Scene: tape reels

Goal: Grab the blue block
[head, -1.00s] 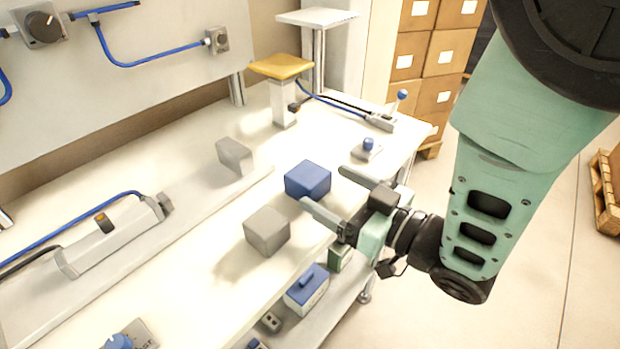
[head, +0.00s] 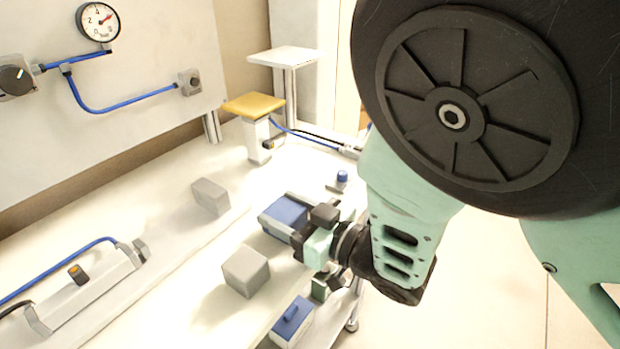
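The blue block (head: 286,212) is on the white workbench, right of the near grey block, in the head view. The block's right part is hidden behind my gripper. I cannot tell whether its underside touches the bench.
A grey block (head: 246,271) sits close by at the near left, another grey block (head: 211,196) further back. A yellow-topped post (head: 254,105) and a small blue knob (head: 342,177) stand beyond. A blue-lidded box (head: 292,321) is below the bench edge.

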